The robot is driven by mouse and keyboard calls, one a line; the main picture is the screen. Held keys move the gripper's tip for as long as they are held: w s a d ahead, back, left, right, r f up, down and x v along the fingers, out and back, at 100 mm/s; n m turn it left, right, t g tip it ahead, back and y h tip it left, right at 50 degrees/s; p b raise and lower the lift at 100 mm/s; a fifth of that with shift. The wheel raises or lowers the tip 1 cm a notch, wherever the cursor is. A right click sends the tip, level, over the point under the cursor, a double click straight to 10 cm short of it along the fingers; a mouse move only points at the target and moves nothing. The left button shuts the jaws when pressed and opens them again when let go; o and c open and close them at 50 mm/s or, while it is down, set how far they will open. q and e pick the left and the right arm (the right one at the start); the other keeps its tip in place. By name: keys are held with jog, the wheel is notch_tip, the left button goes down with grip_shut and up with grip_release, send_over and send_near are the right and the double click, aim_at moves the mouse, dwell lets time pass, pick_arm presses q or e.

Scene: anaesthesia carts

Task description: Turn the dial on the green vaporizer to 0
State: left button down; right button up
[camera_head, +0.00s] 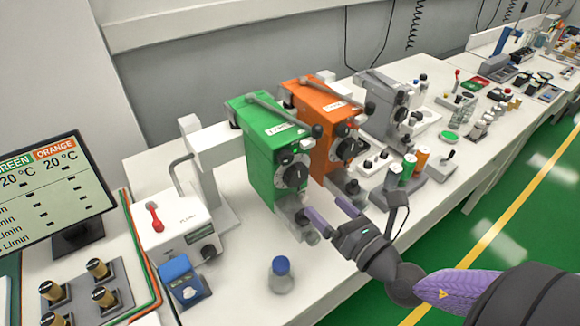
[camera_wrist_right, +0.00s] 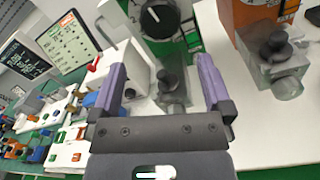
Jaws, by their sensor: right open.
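The green vaporizer (camera_head: 272,150) stands upright on the white bench, left of the orange vaporizer (camera_head: 322,125). Its black dial (camera_head: 295,173) faces the front; in the right wrist view the dial (camera_wrist_right: 156,18) shows at the top, beyond the fingers, with a white mark on it. The dial's setting is too small to read. My right gripper (camera_head: 332,212) is open and empty, below and in front of the dial, near the grey filler block (camera_head: 298,214) at the vaporizer's base. It also shows in the right wrist view (camera_wrist_right: 160,85). My left gripper is not in view.
A grey vaporizer (camera_head: 386,110) stands right of the orange one. A blue-capped bottle (camera_head: 281,276) and a white device with a red lever (camera_head: 178,228) stand left of my right gripper. A monitor (camera_head: 50,195) is at the far left. The bench front near the bottle is clear.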

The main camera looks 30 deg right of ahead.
aim_at(299, 180)
jog(key=w, duration=0.8)
jog(key=shift+a, duration=0.35)
jog(key=c, duration=1.1)
jog(key=shift+f+m+b, duration=0.25)
jog(key=shift+m+b, duration=0.25)
jog(key=shift+m, duration=0.1)
jog(key=shift+r, duration=0.15)
jog(key=o, duration=1.1)
jog(key=shift+r, duration=0.1)
